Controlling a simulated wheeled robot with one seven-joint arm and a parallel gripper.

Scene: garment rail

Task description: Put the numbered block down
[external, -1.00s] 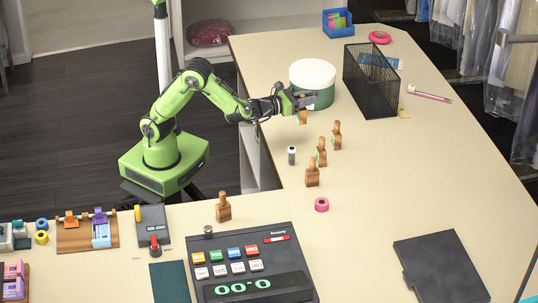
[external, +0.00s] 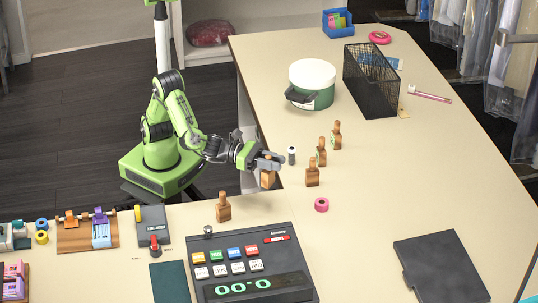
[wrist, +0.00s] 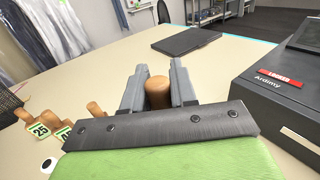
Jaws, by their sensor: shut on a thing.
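My gripper (external: 270,161) is shut on a wooden numbered block (external: 267,179) by its upper part, over the inner corner of the counter. In the wrist view the round wooden top of this block (wrist: 157,92) stands between the two grey fingers (wrist: 158,88). Its number is hidden, and I cannot tell whether its base touches the counter. Three like blocks stand in a slanting row to the right: near (external: 312,174), middle (external: 321,153) and far (external: 337,136). Another block (external: 223,208) stands alone to the left. In the wrist view one block has a label 25 (wrist: 39,130).
A small dark-and-white cylinder (external: 291,156) stands close right of my gripper. A dark button console (external: 254,264) fills the near counter. The counter right of the row is clear up to a black flat panel (external: 440,268).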

